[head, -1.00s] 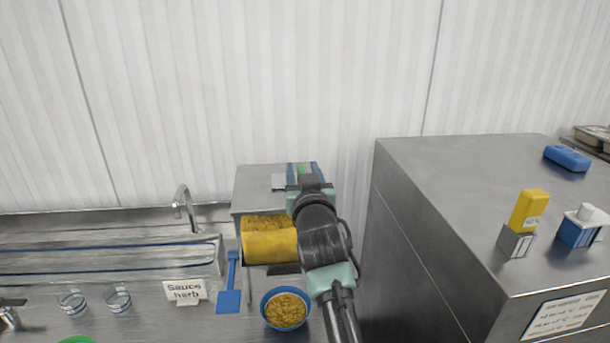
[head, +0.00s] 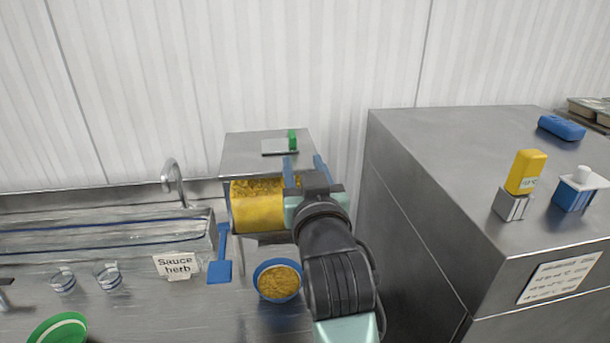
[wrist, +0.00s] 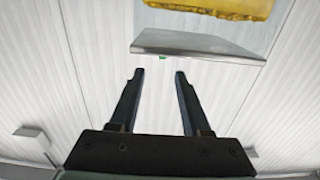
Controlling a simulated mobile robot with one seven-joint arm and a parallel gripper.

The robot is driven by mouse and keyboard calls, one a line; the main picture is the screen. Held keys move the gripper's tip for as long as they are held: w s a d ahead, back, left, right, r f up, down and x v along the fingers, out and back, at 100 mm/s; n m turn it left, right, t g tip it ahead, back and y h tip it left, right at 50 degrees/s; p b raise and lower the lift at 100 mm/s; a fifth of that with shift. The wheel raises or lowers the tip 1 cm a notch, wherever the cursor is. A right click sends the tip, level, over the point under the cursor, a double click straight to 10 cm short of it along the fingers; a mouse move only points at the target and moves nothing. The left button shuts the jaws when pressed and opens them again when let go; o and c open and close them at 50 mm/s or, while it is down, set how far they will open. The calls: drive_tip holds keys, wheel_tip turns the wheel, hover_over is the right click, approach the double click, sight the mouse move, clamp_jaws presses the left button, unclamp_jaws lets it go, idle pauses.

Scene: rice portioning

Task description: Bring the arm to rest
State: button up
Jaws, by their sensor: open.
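My gripper (head: 305,168) is at the centre of the head view, with its two blue fingers pointing away toward the back wall. It is open and empty. The wrist view also shows my gripper (wrist: 160,75), its fingers apart with only the pale wall between and beyond them. My arm reaches in from the bottom of the head view and covers part of the yellow container (head: 257,207), which is filled with golden-brown grain. That container also shows at the top of the wrist view (wrist: 220,8).
A blue bowl (head: 257,290) of grain and a blue scoop (head: 219,271) are on the steel counter. A "Sauce herb" sign (head: 174,264) stands left of them. A tall steel cabinet (head: 415,220) is on the right, with a yellow bottle (head: 526,170) on top. Steel shelf (head: 240,152) lies behind.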

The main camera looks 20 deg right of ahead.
drive_tip(key=shift+s+a, duration=0.1)
drive_tip(key=shift+s, duration=0.35)
drive_tip(key=s+a+r+n+t+y, duration=0.1)
drive_tip(key=s+a+r+t, duration=0.2)
drive_tip(key=a+r, duration=0.4)
drive_tip(key=s+a+r+n+t+y, duration=0.1)
drive_tip(key=s+a+r+t+y, duration=0.1)
drive_tip(key=a+r, duration=0.6)
drive_tip(key=s+a+r+n+t+y, duration=0.1)
drive_tip(key=s+a+r+t, duration=0.4)
drive_tip(key=s+r, duration=0.7)
drive_tip(key=shift+s+a+r+y, duration=0.25)
drive_tip(key=shift+r+y, duration=0.25)
drive_tip(key=shift+r, duration=0.2)
